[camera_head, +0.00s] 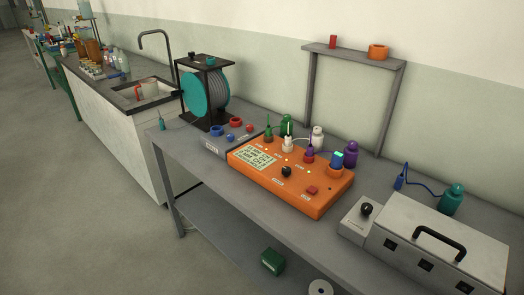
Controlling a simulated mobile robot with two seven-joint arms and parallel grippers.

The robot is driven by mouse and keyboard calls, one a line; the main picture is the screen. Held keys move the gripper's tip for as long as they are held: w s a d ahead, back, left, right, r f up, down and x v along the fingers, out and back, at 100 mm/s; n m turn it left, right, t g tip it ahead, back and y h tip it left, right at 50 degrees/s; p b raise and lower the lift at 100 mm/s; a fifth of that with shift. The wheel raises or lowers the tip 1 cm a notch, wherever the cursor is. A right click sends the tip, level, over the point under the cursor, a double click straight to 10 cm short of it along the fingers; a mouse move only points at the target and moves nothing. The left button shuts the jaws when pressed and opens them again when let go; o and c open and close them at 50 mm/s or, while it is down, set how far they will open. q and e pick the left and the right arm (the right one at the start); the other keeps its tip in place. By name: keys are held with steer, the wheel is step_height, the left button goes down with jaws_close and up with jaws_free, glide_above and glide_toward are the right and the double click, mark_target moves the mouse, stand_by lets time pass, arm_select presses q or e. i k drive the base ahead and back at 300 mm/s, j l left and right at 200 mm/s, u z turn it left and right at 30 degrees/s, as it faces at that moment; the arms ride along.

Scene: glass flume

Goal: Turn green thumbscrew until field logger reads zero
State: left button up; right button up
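An orange instrument box (318,207) lies on the grey bench, and it may be the field logger. Its pale display panel (254,158) carries dark text too small to read. A black knob (286,171) and a red button (311,190) sit on its top face. A small green-topped piece (268,133) stands at its back left edge, next to a white one (288,143) and a purple one (309,154). I cannot tell whether the green piece is the thumbscrew. Neither of my grippers is in view.
A reel with a teal disc (194,94) stands behind left on the bench. A shelf stand (355,55) rises behind. The floor (90,220) at left is clear.

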mark_target(287, 117)
steer(key=i+j, duration=0.45)
steer(key=i+j+z, duration=0.1)
steer(key=i+j, duration=0.3)
steer(key=j, duration=0.25)
steer(key=i+j, duration=0.4)
steer(key=j, duration=0.2)
